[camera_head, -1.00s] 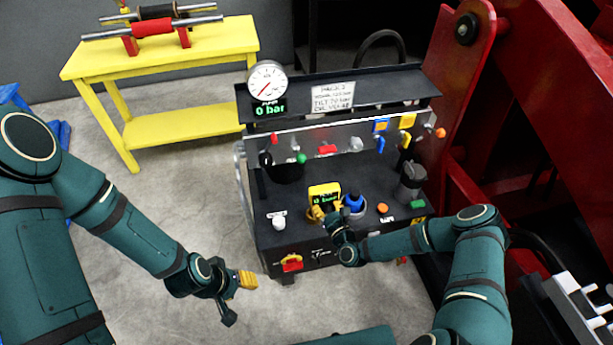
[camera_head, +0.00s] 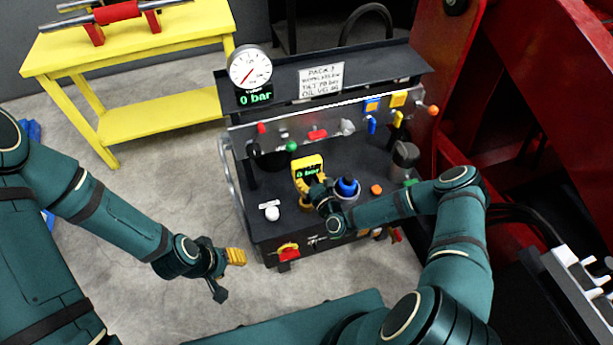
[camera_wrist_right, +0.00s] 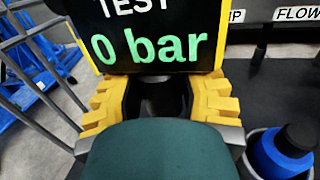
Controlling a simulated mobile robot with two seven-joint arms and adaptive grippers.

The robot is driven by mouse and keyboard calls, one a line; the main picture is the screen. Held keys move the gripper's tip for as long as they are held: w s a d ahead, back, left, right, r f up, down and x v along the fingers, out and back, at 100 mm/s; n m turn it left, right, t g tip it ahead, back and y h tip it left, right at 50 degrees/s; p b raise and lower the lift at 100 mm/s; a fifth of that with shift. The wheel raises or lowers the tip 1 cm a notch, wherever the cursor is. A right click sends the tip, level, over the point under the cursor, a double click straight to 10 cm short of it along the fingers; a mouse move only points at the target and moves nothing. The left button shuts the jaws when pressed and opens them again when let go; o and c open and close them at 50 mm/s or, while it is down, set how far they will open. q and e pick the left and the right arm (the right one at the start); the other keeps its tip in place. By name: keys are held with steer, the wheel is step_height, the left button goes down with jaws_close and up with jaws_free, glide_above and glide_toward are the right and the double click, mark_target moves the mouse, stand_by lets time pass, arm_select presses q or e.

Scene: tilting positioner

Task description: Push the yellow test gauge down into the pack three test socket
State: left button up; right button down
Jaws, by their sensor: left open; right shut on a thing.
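The yellow test gauge (camera_head: 307,170) has a dark display reading 0 bar and sits above the black console top (camera_head: 262,188), leaning slightly in the head view. My right gripper (camera_head: 314,194) is shut on its lower part. In the right wrist view the gauge (camera_wrist_right: 150,38) fills the top, with the yellow finger pads (camera_wrist_right: 160,100) on either side below the display. The gauge's lower end is hidden by the gripper, and I cannot tell whether it touches a socket. I cannot make out the pack three test socket. My left gripper (camera_head: 227,273) is open and empty, left of the console.
A blue-topped part in a grey cup (camera_head: 346,189) stands close right of the gauge. A white knob (camera_head: 271,212) is to the left, an orange knob (camera_head: 376,189) to the right. A dial gauge (camera_head: 250,68) and valve panel stand behind. Red machinery (camera_head: 530,130) borders the right.

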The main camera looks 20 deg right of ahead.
mark_target(307, 181)
steer(key=shift+f+b, duration=1.1)
steer(key=shift+f, duration=1.8)
steer(key=shift+f, duration=2.5)
steer(key=shift+c, duration=2.4)
jaws_free()
steer(key=v, duration=1.2)
steer(key=shift+w, duration=0.1)
